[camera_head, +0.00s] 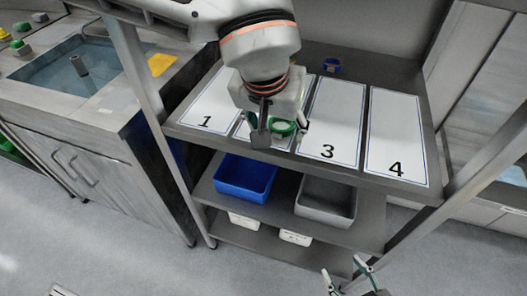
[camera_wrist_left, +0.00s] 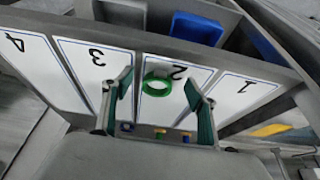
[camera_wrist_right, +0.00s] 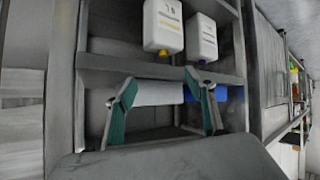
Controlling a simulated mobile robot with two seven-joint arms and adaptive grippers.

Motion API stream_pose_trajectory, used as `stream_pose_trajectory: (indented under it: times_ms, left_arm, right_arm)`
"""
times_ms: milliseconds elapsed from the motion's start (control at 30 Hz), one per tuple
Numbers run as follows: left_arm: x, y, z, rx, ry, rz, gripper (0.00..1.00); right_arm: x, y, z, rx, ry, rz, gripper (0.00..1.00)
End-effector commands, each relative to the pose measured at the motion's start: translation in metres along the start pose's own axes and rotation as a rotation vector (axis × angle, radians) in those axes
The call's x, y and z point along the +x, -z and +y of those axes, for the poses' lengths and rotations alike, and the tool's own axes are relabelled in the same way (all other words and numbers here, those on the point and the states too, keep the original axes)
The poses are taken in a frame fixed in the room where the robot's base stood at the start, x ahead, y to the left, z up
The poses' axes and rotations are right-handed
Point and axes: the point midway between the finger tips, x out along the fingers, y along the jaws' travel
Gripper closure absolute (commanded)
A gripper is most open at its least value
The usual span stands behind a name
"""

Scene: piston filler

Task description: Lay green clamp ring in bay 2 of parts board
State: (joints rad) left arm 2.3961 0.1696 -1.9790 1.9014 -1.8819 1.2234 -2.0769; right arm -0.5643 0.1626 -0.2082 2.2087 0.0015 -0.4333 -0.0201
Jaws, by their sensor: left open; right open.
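The green clamp ring (camera_head: 284,127) lies flat, or nearly so, in bay 2 of the parts board, near the bay's front end. It also shows in the left wrist view (camera_wrist_left: 157,94), by the number 2 on the white panel of bay 2 (camera_wrist_left: 152,64). My left gripper (camera_head: 282,131) is above bay 2, pointing down. Its two fingers are open on either side of the ring, with a gap to the ring on both sides. The left arm hides most of bay 2 in the head view. My right gripper (camera_head: 343,268) is open and empty, low in front of the shelf.
Bay 3 (camera_head: 335,110) and bay 4 (camera_head: 396,130) look empty. A blue ring-like part (camera_head: 331,66) sits behind the bays. A blue bin (camera_head: 245,178) and a grey bin (camera_head: 326,201) stand on the shelf below. Shelf posts flank the board.

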Motion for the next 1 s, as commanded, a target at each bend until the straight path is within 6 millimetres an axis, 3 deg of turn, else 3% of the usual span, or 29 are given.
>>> stream_pose_trajectory:
  times_ms: [200,400,600,1000]
  left_arm:
    - [-0.021,-0.044,0.000,0.003,0.001,0.002,0.42]
    - [-0.030,-0.072,0.000,0.000,0.001,0.000,0.42]
    - [-0.033,-0.082,-0.001,-0.002,0.001,0.000,0.42]
    - [-0.033,-0.082,0.000,-0.002,0.000,-0.001,0.42]
  right_arm:
    - [-0.004,-0.011,-0.001,0.000,-0.001,-0.024,0.46]
    - [-0.004,-0.013,0.000,0.002,-0.005,-0.030,0.46]
    - [-0.004,-0.011,0.001,0.004,-0.007,-0.027,0.46]
    - [-0.003,-0.010,0.000,0.006,-0.006,-0.025,0.46]
